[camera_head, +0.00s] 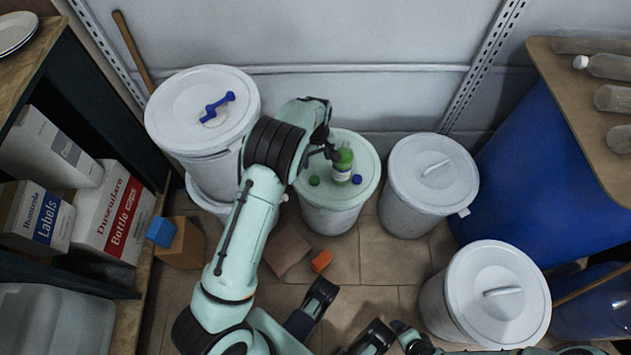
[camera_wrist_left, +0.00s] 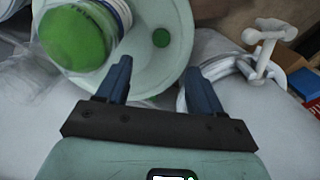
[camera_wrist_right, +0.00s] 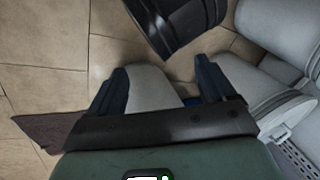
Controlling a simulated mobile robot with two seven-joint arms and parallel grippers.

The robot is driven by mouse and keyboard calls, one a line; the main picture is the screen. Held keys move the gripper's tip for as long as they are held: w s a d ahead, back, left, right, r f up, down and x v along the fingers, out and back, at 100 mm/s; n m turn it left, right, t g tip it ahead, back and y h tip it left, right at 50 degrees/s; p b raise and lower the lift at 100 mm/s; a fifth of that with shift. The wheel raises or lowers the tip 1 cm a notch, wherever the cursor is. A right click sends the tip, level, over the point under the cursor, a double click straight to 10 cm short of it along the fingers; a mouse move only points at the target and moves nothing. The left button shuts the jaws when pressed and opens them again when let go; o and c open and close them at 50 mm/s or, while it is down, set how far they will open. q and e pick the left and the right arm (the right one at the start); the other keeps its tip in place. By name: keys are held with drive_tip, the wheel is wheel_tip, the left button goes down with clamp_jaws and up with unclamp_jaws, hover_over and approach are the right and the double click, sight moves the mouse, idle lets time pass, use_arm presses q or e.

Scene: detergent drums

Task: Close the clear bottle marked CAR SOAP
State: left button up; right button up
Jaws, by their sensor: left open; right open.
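The clear bottle with green contents and a white label (camera_head: 343,166) stands on the pale green lid of a drum (camera_head: 336,205). Its label is too small to read. In the left wrist view the bottle (camera_wrist_left: 72,40) is large at the upper left; its mouth is not clear. A green cap (camera_head: 314,181) and a blue cap (camera_head: 357,180) lie on the lid beside it; the green cap also shows in the left wrist view (camera_wrist_left: 161,38). My left gripper (camera_wrist_left: 157,72) is open and empty, beside the bottle. My right gripper (camera_wrist_right: 162,70) is open and empty above the floor.
White lidded drums stand at the left (camera_head: 200,110), right (camera_head: 428,185) and front right (camera_head: 486,295). Boxes fill the left shelf. An orange block (camera_head: 321,261) lies on the tiled floor. A blue block (camera_head: 161,232) sits on a brown box. A table with bottles is at the right.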

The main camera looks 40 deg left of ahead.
use_arm(q)
drive_tip(key=shift+f, duration=0.1)
drive_tip(key=b, duration=0.2)
hover_over(315, 179)
drive_tip(key=f, duration=0.7)
drive_tip(key=shift+s+d, duration=0.15)
drive_tip(key=shift+d, duration=0.1)
drive_tip(key=shift+f, duration=0.55)
use_arm(e)
drive_tip(key=shift+t+h, duration=0.3)
drive_tip(key=shift+t, duration=0.2)
drive_tip(key=w, duration=0.1)
drive_tip(key=w+d+f, duration=0.1)
drive_tip(key=w+f, duration=0.1)
drive_tip(key=shift+w+d, duration=0.1)
drive_tip(key=shift+d, duration=0.2)
use_arm(q)
drive_tip(key=f, duration=0.1)
drive_tip(key=f+b, duration=0.1)
drive_tip(key=f, duration=0.1)
drive_tip(key=f+b, duration=0.1)
drive_tip(key=f, duration=0.1)
drive_tip(key=shift+a+f, duration=0.15)
drive_tip(key=shift+a, duration=0.15)
use_arm(e)
drive_tip(key=shift+g, duration=0.5)
drive_tip(key=s+f, duration=0.3)
drive_tip(key=shift+d+f, duration=0.15)
drive_tip(key=shift+d, duration=0.2)
